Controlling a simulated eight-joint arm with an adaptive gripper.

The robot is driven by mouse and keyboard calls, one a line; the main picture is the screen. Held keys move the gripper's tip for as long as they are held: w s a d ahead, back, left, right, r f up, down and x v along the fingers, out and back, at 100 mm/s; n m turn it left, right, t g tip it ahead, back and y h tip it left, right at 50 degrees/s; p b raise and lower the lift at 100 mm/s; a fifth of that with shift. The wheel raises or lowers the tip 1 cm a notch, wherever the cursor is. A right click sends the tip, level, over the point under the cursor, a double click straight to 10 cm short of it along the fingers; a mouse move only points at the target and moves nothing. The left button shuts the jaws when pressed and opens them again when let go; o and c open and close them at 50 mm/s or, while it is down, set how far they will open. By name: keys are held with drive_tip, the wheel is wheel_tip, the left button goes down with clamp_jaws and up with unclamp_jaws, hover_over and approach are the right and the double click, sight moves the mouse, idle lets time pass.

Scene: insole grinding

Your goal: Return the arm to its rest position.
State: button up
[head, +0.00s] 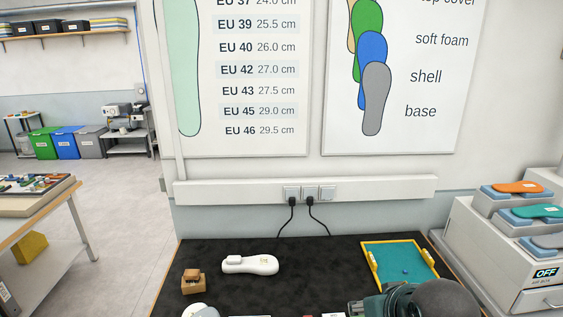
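My gripper and arm do not show in the head view, so I cannot tell their pose. The dark bench top (320,258) fills the lower middle of the view. A white rounded object (250,265) lies on it, left of centre. A green machine with a large dark grey rounded part (445,298) stands at the bottom right, cut off by the frame edge.
A small brown block (193,282) sits at the bench's left. A yellow-rimmed teal tray (404,270) lies at the right. Coloured insoles (518,188) rest on a white unit further right. Two black cables (310,222) run from wall sockets. The bench's middle is clear.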

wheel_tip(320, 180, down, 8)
drive_tip(key=b, duration=0.7)
idle(0.8)
